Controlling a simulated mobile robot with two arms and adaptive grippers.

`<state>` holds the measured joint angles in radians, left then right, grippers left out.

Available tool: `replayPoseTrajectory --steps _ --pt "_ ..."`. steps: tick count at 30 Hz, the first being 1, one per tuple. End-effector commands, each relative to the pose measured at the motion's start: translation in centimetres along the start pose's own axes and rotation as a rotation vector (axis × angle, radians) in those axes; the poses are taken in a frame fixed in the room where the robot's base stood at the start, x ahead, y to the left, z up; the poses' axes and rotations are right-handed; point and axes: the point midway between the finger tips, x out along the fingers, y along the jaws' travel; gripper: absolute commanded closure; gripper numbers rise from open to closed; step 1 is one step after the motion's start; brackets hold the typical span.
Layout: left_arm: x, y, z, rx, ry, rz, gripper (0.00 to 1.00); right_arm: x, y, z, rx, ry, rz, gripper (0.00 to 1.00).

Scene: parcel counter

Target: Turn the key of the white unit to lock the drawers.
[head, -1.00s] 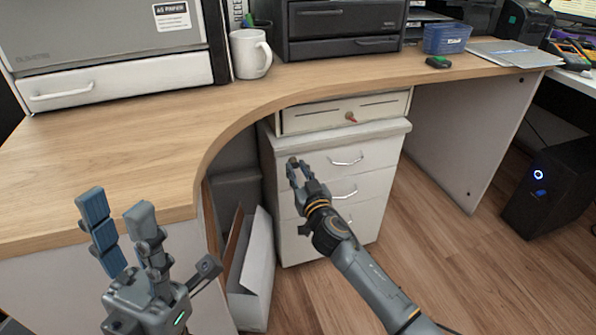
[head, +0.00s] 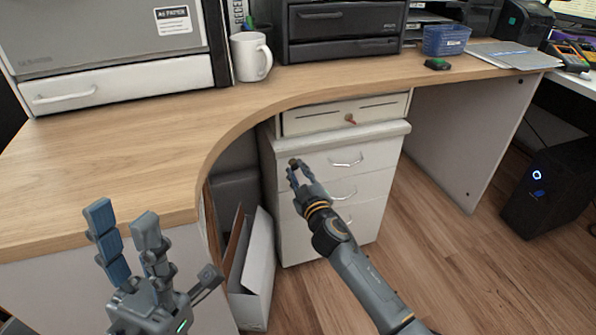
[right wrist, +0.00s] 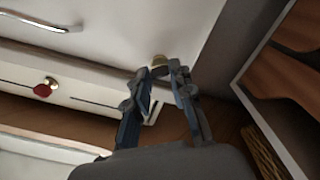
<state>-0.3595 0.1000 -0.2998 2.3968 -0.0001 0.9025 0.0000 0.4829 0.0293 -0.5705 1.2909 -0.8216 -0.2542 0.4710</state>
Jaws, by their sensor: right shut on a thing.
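The white unit (head: 320,208) is a drawer pedestal under the curved counter, with several closed drawers and metal handles. A small brass-coloured key (right wrist: 159,61) sits at its front, at the upper left of the top drawer. My right gripper (head: 298,167) is at that spot, its fingers shut on the key; in the right wrist view the fingertips (right wrist: 164,70) meet at the brass piece. The fingers hide most of the key, so its angle cannot be told. My left gripper (head: 122,218) is open and empty, in front of the counter at the lower left.
A cream cash drawer (head: 320,119) with a red-tagged key (head: 350,119) lies just above the white unit. A white open box (head: 258,270) stands on the floor left of the unit. A white mug (head: 250,57) stands on the counter.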

Motion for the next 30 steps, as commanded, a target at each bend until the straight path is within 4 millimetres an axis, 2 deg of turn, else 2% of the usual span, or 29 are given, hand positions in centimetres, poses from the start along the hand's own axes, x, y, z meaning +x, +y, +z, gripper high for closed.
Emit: replayPoseTrajectory --steps 18,30 --pt "1.3 0.0 -0.4 0.0 0.013 0.004 0.6 0.0 0.0 0.0 -0.586 -0.001 -0.001 1.0" --pt "1.7 0.1 -0.5 0.0 0.013 0.005 0.6 0.0 -0.1 0.0 -0.883 -0.001 -0.001 1.0"
